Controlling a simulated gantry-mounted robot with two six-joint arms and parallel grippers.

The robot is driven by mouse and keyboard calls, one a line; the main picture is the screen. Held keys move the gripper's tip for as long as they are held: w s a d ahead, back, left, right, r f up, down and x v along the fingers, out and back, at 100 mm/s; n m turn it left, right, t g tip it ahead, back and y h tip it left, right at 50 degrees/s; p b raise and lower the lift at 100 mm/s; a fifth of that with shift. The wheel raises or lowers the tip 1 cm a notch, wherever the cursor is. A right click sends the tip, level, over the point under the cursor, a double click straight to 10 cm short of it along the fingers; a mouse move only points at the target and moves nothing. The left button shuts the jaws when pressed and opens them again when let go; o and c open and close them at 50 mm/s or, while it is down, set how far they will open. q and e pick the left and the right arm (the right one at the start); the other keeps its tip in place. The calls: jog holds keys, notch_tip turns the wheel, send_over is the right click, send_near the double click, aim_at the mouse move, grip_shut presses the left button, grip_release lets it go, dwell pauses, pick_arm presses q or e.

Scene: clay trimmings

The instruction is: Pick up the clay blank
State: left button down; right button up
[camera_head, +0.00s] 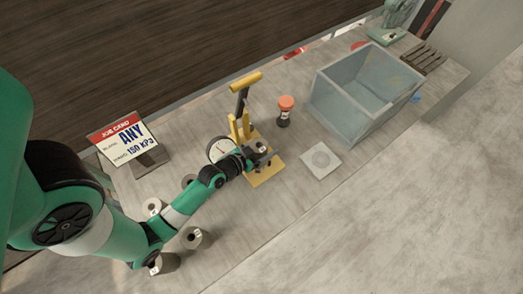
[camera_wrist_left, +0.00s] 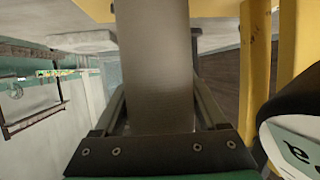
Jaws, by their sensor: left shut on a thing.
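My left gripper (camera_head: 256,156) is at the yellow press and is shut on a grey clay blank (camera_head: 262,146). In the left wrist view the clay blank (camera_wrist_left: 153,65) is a smooth grey cylinder between the two fingers (camera_wrist_left: 158,112). Its far end meets or lies close to the press's yellow base (camera_wrist_left: 215,8); I cannot tell whether they touch. In the head view the gripper hides part of the blank. My right gripper is not in view.
The yellow press (camera_head: 266,177) has a raised handle and a round gauge (camera_head: 221,149). More grey cylinders (camera_head: 194,238) stand at the lower left. A job card (camera_head: 122,136), an orange-topped bottle (camera_head: 285,112), a pale square plate (camera_head: 321,160) and a clear bin (camera_head: 338,111) are on the table.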

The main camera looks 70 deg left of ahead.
aim_at(265, 142)
pick_arm(q)
jog(key=shift+r, duration=0.5)
notch_tip(265, 142, up, 2)
jog(key=shift+r+p, duration=0.2)
jog(key=shift+p, duration=0.55)
jog(key=s+d+r+p, duration=0.1)
jog(key=r, duration=0.1)
jog(key=s+r, duration=0.1)
jog(key=s+d+r+p, duration=0.1)
jog(key=r, duration=0.1)
jog(key=shift+s+d+r+p, duration=0.35)
jog(key=w+d+v, duration=0.1)
jog(key=d+v, duration=0.1)
jog(key=v, duration=0.8)
